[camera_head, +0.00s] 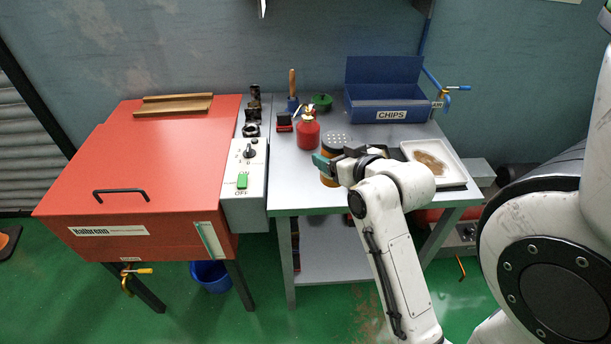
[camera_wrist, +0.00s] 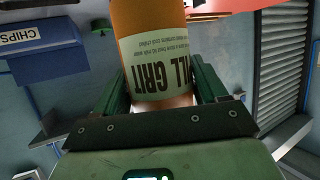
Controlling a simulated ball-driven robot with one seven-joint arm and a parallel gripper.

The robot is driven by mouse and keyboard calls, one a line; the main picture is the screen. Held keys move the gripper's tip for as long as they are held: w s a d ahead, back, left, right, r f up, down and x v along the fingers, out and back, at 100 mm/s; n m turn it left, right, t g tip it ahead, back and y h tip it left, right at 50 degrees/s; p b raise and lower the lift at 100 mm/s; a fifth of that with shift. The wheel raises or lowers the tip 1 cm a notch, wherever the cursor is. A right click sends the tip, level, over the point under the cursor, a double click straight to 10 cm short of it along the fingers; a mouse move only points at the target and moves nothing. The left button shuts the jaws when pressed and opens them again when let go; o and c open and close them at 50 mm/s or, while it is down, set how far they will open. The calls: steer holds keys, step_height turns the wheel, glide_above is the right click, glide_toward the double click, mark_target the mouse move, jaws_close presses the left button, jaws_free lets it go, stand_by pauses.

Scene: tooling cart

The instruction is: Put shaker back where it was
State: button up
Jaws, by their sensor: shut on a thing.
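The shaker (camera_head: 336,139) is an orange cylinder with a pale label and a perforated grey lid. In the head view it stands upright over the front middle of the grey cart top (camera_head: 295,180). My gripper (camera_head: 329,164) is shut around its body, with my wrist to its right. In the wrist view the shaker (camera_wrist: 152,20) sits between both green fingers, its label upside down with "GRIT" readable. My gripper covers part of the shaker, and I cannot tell whether its base touches the cart top.
A red can (camera_head: 308,134) stands just behind left. A white tray (camera_head: 455,163) with brown grit lies to the right. A blue CHIPS bin (camera_head: 385,103), a green-lidded item (camera_head: 322,102) and small tools are at the back. The red cabinet (camera_head: 160,170) is left.

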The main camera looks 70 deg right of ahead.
steer(key=shift+w+d+f+p, duration=0.35)
steer(key=shift+w+d+f, duration=0.6)
steer(key=shift+w+f, duration=0.75)
steer(key=shift+w+d+f+p, duration=0.4)
steer(key=shift+w+d+f, duration=0.7)
steer(key=shift+f, duration=0.95)
steer(key=shift+w+d+f+p, duration=0.35)
steer(key=shift+w+d+f, duration=0.45)
steer(key=shift+w+f, duration=0.95)
steer(key=shift+s+f, duration=0.1)
steer(key=shift+f, duration=0.05)
steer(key=shift+f, duration=0.15)
steer(key=o, duration=1.3)
